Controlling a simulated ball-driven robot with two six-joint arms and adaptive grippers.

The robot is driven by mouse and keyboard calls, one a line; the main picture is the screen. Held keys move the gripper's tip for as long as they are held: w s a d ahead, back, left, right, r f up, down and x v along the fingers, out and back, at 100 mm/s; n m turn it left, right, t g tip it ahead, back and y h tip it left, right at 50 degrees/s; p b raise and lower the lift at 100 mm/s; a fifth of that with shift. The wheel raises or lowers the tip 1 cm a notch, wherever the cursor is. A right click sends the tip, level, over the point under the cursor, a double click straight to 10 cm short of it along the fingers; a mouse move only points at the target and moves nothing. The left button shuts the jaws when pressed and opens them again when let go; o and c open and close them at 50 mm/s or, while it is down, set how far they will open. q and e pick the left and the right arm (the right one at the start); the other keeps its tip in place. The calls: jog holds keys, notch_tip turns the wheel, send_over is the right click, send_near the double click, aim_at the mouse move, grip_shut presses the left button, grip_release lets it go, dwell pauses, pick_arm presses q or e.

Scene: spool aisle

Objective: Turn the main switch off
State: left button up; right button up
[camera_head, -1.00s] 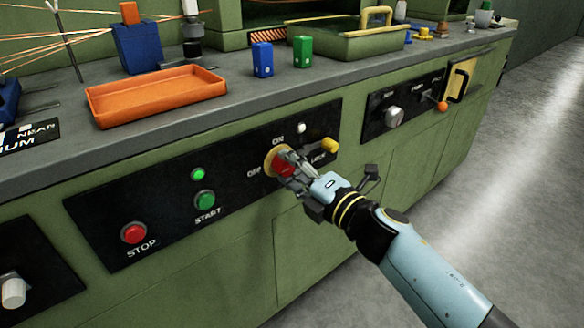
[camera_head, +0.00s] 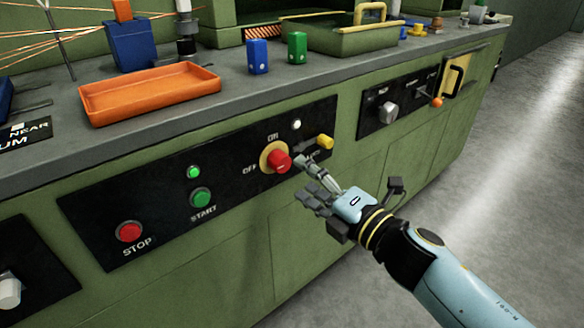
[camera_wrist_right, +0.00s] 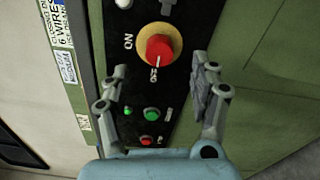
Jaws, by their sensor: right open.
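The main switch is a red knob (camera_head: 280,161) on a yellow round plate, between the ON and OFF marks on the black panel (camera_head: 240,190). In the right wrist view the red knob (camera_wrist_right: 158,48) shows a pale line on its face, pointing toward the OFF mark. My right gripper (camera_head: 302,179) is open and empty, just right of and below the knob, apart from it. In the right wrist view its fingers (camera_wrist_right: 160,80) stand either side with the knob beyond their tips. My left gripper is not in view.
A green START button (camera_head: 201,197), a bright green lamp (camera_head: 193,172) and a red STOP button (camera_head: 129,232) are left. Open floor (camera_head: 480,200) lies right.

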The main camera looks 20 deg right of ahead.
jog(key=v, duration=0.6)
dwell(0.3)
jog(key=s+d+f+m+g+h+p, duration=0.3)
jog(key=s+f+m, duration=0.35)
jog(key=f, duration=0.55)
jog(key=s+d+f+m+g+h, duration=0.25)
jog(key=s+d+f+m, duration=0.35)
jog(key=f, duration=0.7)
jog(key=s+f+m+g, duration=0.3)
jog(key=s+f, duration=0.1)
jog(key=s, duration=0.6)
jog(key=s+f+m+g+h, duration=0.1)
jog(key=s+f+m+g, duration=0.3)
jog(key=s, duration=0.7)
jog(key=s+d+f+m+g, duration=0.1)
jog(key=s+f+m+g, duration=0.3)
jog(key=s, duration=0.7)
notch_tip(320, 180, down, 2)
jog(key=shift+f+h+p, duration=0.1)
jog(key=shift+h+p, duration=0.25)
jog(key=shift+p, duration=0.05)
jog(key=shift+m, duration=0.25)
